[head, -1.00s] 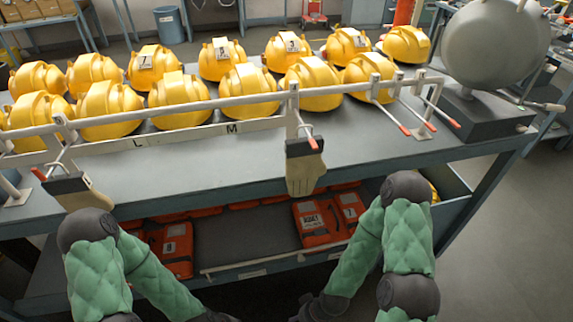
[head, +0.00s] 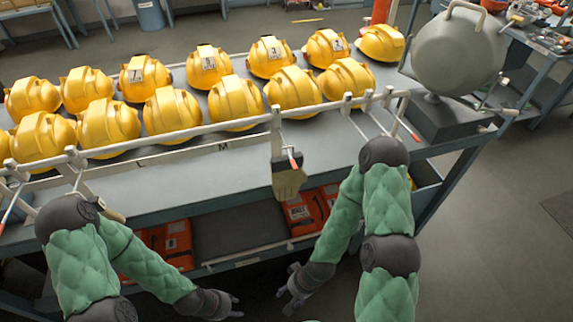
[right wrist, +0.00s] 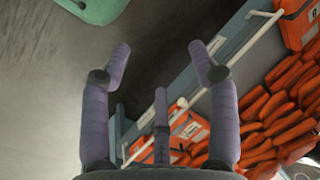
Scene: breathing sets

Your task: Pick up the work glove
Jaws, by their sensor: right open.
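A tan work glove (head: 289,181) with a dark cuff hangs from a red-tipped clip on the white rail at the front of the bench. A second glove (head: 113,214) at the left is mostly hidden behind my left arm. My right gripper (head: 284,289) is low in front of the bench, below the hanging glove and apart from it. In the right wrist view its fingers (right wrist: 160,80) are spread and empty. My left gripper (head: 238,306) is also low in front of the bench, with its fingertips apart and nothing between them.
Yellow helmets (head: 236,102) stand in rows behind the rail (head: 215,127). Orange cases (head: 172,243) lie on the lower shelf. A grey rounded device (head: 459,55) stands at the bench's right end. Open floor (head: 490,240) lies to the right.

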